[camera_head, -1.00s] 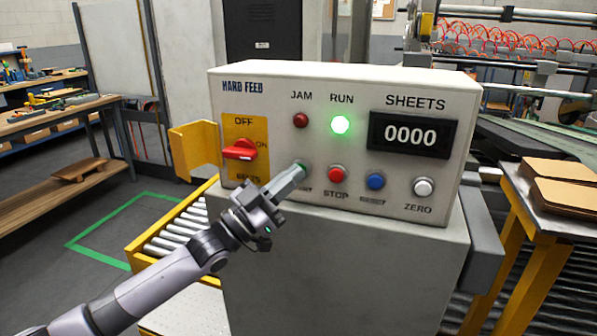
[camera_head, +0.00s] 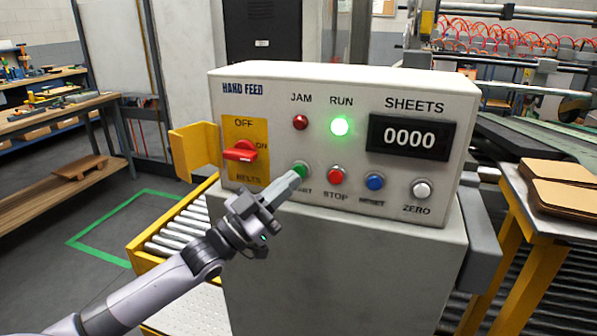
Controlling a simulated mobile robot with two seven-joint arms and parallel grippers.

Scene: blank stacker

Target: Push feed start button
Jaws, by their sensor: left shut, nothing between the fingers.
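The green start button (camera_head: 301,169) is on the lower row of the grey control panel (camera_head: 275,112), with its label partly hidden by my gripper. My left gripper (camera_head: 294,181) is shut and empty, its tip just below and left of the button; I cannot tell whether it touches. The red stop button (camera_head: 336,176) is to the right of it. The green RUN lamp (camera_head: 340,126) is lit and the red JAM lamp (camera_head: 300,122) looks dark. The SHEETS display (camera_head: 410,138) reads 0000. My right gripper is not in view.
A blue button (camera_head: 375,182) and a white ZERO button (camera_head: 421,189) are further right. A yellow-framed roller conveyor (camera_head: 178,232) stands at lower left. Cardboard sheets (camera_head: 565,190) lie on a table at right.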

